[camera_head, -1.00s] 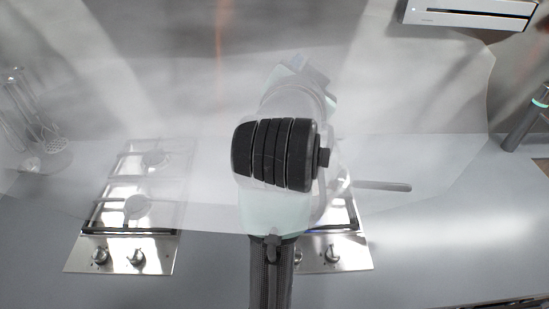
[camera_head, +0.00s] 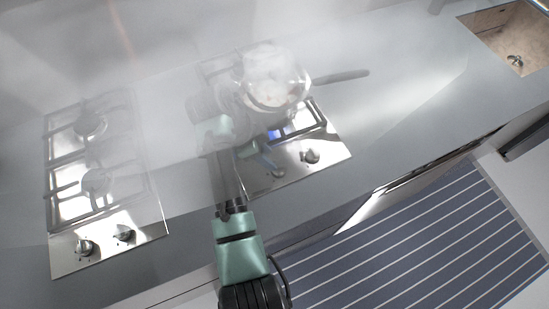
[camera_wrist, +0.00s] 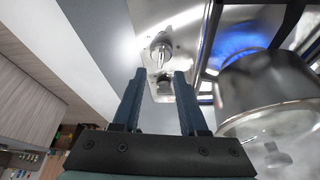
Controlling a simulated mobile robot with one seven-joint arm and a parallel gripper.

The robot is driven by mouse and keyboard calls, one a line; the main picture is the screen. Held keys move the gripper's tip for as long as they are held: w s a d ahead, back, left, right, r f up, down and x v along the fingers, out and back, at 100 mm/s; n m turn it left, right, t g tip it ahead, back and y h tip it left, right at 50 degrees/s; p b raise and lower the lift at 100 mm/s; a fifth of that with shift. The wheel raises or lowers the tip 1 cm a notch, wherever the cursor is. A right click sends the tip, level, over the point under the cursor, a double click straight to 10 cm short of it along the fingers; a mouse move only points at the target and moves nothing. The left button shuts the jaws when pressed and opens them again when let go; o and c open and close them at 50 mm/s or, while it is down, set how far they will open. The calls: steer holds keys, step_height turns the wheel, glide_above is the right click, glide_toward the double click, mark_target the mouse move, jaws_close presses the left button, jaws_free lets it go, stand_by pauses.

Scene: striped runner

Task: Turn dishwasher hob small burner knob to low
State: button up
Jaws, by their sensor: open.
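The right hob (camera_head: 326,147) is a steel plate with two front knobs. Its right knob (camera_head: 311,156) stands clear in the head view. The other knob (camera_head: 277,172) is partly covered by my gripper (camera_head: 268,163). In the wrist view my gripper (camera_wrist: 157,76) is open, its two dark blue fingers apart and empty. A near knob (camera_wrist: 163,86) shows in the gap between the fingertips, and a second round knob (camera_wrist: 161,51) lies just beyond. I cannot tell whether a finger touches the near knob. Knob markings are too small to read.
A steaming pot (camera_head: 272,92) with a long handle stands on the right hob, close to my gripper; it also shows in the wrist view (camera_wrist: 262,82). A blue flame (camera_wrist: 242,62) burns beside it. Another hob (camera_head: 66,248) is at left. A striped runner (camera_head: 400,250) lies on the floor.

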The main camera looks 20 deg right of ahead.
mark_target(278, 166)
steer(key=shift+x, duration=2.75)
